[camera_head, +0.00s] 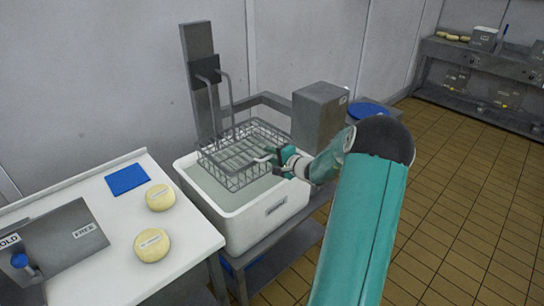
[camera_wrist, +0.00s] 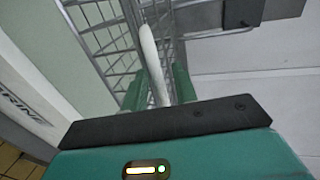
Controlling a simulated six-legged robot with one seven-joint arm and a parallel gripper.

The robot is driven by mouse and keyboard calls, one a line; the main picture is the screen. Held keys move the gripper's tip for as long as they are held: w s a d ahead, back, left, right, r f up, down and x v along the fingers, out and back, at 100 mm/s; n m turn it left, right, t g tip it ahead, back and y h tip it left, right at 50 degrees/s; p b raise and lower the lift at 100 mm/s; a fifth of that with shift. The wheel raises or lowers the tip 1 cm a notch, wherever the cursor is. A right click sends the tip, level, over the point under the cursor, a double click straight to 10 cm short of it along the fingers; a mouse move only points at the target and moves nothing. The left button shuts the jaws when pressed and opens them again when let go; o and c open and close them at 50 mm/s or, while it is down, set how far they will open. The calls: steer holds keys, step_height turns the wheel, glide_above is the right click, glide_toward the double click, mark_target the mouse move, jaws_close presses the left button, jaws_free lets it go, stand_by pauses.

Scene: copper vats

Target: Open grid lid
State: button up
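The grid lid (camera_head: 240,152) is a grey wire grid with raised sides, lying over the white vat (camera_head: 268,222) of pale liquid; it looks roughly level. In the wrist view its wires (camera_wrist: 100,32) fill the upper middle. A pale bar (camera_wrist: 150,55), seemingly its handle, runs between the two green fingers of my gripper (camera_wrist: 160,85). The fingers stand apart, with a gap showing on the right of the bar; contact on the left is unclear. In the head view my gripper (camera_head: 268,160) is at the grid's front right edge.
A grey post (camera_head: 203,90) with bent rods stands behind the vat. A grey box (camera_head: 319,118) is right of it. At left, a white table (camera_head: 110,225) carries cheeses (camera_head: 152,244) and a blue cloth (camera_head: 127,179). Tiled floor (camera_head: 465,210) is open at right.

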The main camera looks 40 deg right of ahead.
jaws_close()
steer(key=shift+r, duration=0.15)
